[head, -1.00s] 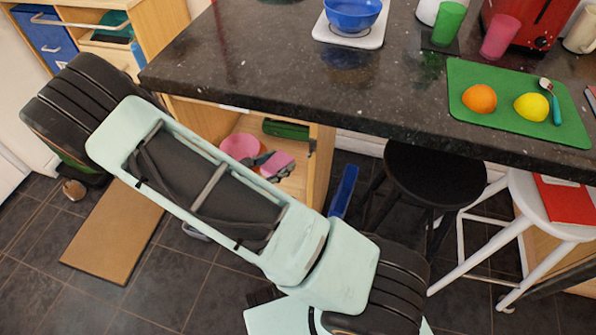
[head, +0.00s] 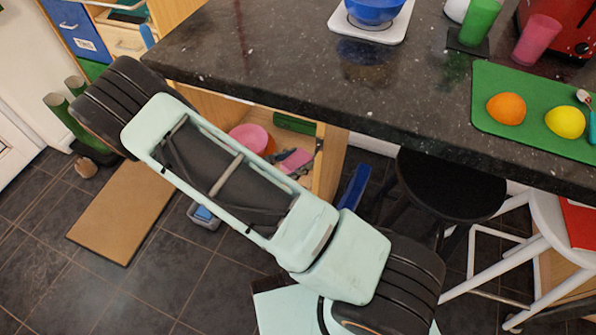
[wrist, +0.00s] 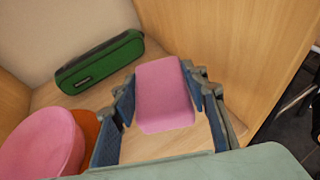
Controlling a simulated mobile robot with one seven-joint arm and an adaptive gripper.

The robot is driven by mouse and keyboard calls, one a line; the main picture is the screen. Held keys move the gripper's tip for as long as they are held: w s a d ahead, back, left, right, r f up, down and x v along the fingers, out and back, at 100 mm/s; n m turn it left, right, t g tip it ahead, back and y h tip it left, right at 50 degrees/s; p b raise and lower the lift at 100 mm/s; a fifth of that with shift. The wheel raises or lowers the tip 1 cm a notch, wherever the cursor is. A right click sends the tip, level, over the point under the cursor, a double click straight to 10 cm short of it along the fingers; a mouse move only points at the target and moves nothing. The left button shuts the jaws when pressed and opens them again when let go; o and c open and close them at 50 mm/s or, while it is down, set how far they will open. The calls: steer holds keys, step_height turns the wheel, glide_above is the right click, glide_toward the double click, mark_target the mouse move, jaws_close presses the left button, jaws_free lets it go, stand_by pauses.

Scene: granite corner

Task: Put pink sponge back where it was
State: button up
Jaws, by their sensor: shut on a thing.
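The pink sponge (wrist: 164,95) is between the two blue-padded fingers of my gripper (wrist: 162,108) in the wrist view. The gripper is shut on it. In the head view the sponge (head: 297,160) shows just inside the open wooden cupboard (head: 332,160) under the counter, with my gripper (head: 285,164) partly hidden behind my arm. The sponge is over the cupboard's wooden shelf (wrist: 75,98). I cannot tell whether it touches the shelf.
A pink bowl (wrist: 40,145) and an orange item (wrist: 88,130) stand left of the gripper. A green case (wrist: 100,62) lies at the back. The cupboard's side wall (wrist: 240,60) is close on the right. A black stool (head: 450,185) stands outside.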

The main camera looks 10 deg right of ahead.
steer(key=shift+f+b, duration=0.6)
steer(key=shift+f, duration=1.55)
steer(key=shift+f, duration=0.1)
steer(key=shift+f, duration=0.15)
steer(key=o, duration=0.7)
steer(key=shift+o, duration=0.2)
steer(key=shift+s+a+r, duration=0.1)
steer(key=shift+a+r, duration=0.1)
steer(key=shift+r, duration=0.2)
steer(key=p+v, duration=0.2)
steer(key=v, duration=0.9)
steer(key=shift+a, duration=0.25)
steer(key=shift+s, duration=0.1)
